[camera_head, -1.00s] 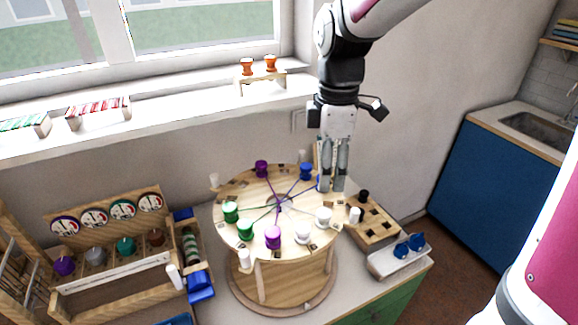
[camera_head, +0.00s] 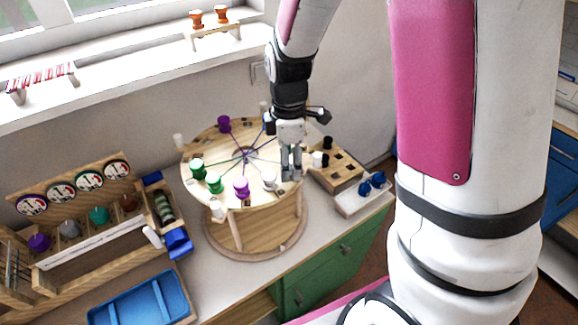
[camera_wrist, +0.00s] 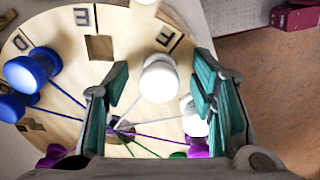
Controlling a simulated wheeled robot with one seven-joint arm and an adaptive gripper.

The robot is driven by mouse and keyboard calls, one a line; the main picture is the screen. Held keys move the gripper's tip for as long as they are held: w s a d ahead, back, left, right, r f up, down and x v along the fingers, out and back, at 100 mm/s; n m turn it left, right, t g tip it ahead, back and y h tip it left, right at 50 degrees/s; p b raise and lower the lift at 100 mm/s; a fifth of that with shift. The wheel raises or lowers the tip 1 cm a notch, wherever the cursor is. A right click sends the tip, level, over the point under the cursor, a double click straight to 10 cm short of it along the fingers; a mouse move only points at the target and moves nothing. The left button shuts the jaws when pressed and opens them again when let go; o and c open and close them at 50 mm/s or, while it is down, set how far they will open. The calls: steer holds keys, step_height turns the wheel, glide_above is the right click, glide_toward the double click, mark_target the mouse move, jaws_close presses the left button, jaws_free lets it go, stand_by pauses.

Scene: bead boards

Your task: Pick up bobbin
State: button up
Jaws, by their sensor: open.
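A white bobbin (camera_wrist: 160,78) stands on the round wooden board (camera_wrist: 70,55), between the fingers of my gripper (camera_wrist: 163,92) in the wrist view. The fingers are open with a gap on either side of the bobbin. A second white bobbin (camera_wrist: 192,118) sits close by, partly behind the right finger. In the head view my gripper (camera_head: 291,176) points down over the right side of the board (camera_head: 215,165).
The board also carries green bobbins (camera_head: 197,168), purple bobbins (camera_head: 241,187) and blue bobbins (camera_wrist: 28,72), with coloured threads meeting at the centre. A wooden block with holes (camera_head: 338,172) and a white tray with blue pieces (camera_head: 364,196) stand close on the right. A blue tray (camera_head: 140,303) lies front left.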

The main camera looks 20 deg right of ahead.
steer(key=shift+f, duration=0.3)
jaws_close()
steer(key=shift+r, duration=0.1)
steer(key=shift+w+r, duration=0.1)
steer(key=shift+r, duration=0.4)
steer(key=shift+s+r+b, duration=0.2)
steer(key=shift+s+r, duration=0.1)
steer(key=shift+r, duration=0.35)
steer(key=shift+s+r+b, duration=0.2)
steer(key=shift+s+r, duration=0.05)
steer(key=shift+r, duration=0.35)
steer(key=s+a+r+p, duration=0.1)
steer(key=s+p, duration=0.3)
steer(key=s, duration=1.1)
steer(key=shift+r, duration=0.25)
